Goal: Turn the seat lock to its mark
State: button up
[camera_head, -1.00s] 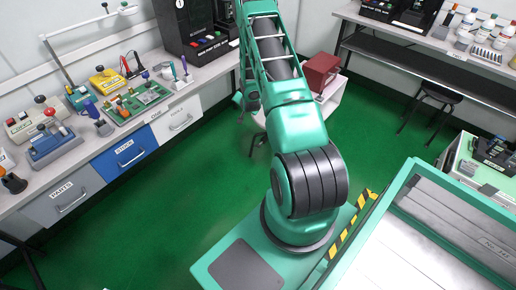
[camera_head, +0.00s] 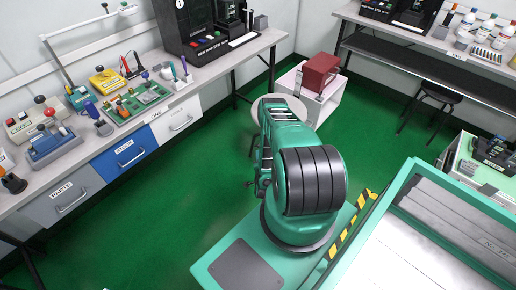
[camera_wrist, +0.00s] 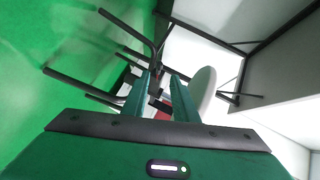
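A round pale stool seat (camera_head: 270,104) shows partly behind my arm in the head view. In the wrist view the stool appears sideways, with its seat (camera_wrist: 202,88) right of my fingers and its black legs (camera_wrist: 85,82) to the left. A dark part under the seat shows between and beyond my fingers; I cannot tell whether it is the seat lock, and no mark can be made out. My gripper (camera_wrist: 160,78) has two green fingers with a gap between them and points at the stool's underside. Contact cannot be judged. The fingers are hidden in the head view.
A white cabinet (camera_head: 326,104) with a red box (camera_head: 320,72) on it stands just behind the stool. A workbench (camera_head: 205,82) with testers runs along the left, and a shelf bench (camera_head: 440,45) stands at the back right. Green floor (camera_head: 190,190) is open left of my base.

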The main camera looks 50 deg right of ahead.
jog(key=x, duration=1)
jog(key=shift+w+d+f, duration=0.1)
jog(key=shift+w+d, duration=0.05)
jog(key=shift+d, duration=0.05)
grip_shut()
jog(key=shift+d, duration=0.15)
